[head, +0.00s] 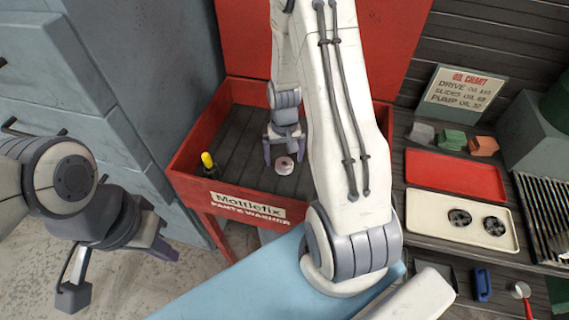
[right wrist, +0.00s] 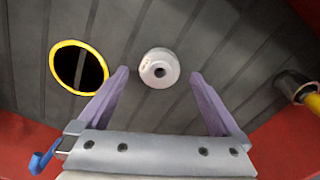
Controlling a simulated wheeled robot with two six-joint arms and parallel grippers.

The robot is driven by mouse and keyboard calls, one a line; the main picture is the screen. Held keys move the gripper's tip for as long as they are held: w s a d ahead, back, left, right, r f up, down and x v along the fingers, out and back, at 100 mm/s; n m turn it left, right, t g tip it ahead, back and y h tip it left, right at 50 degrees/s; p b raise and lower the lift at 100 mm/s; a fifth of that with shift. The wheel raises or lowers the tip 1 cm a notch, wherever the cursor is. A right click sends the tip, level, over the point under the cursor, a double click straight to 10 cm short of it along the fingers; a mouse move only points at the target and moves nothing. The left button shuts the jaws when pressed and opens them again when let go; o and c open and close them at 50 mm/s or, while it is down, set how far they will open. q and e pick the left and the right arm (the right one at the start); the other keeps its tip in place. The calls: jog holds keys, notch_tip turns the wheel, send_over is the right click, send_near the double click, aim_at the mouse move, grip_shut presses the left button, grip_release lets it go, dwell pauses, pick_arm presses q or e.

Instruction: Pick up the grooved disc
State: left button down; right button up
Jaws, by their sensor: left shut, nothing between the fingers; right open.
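A small pale disc (head: 284,166) with a hole in its middle lies on the slatted floor of the red parts washer. In the right wrist view the disc (right wrist: 159,66) looks thick and rounded; I take it as the grooved disc, though a groove is hard to make out. My right gripper (head: 285,150) is open over the washer. Its two purple fingers stand on either side of the disc in the wrist view, with the disc level with the tips and not gripped. My left gripper (head: 161,248) is shut and empty, outside the washer at the lower left.
The washer's red wall (head: 188,180) surrounds the disc. A yellow-topped dark item (head: 208,162) stands by its left wall. A yellow-rimmed dark opening (right wrist: 54,66) is left of the disc in the wrist view. On the right bench, a cream tray (head: 425,207) holds two dark round parts beside a red tray (head: 455,172).

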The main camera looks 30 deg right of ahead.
jog(key=shift+f, duration=0.9)
jog(key=shift+c, duration=0.3)
grip_shut()
jog(key=shift+r, duration=0.15)
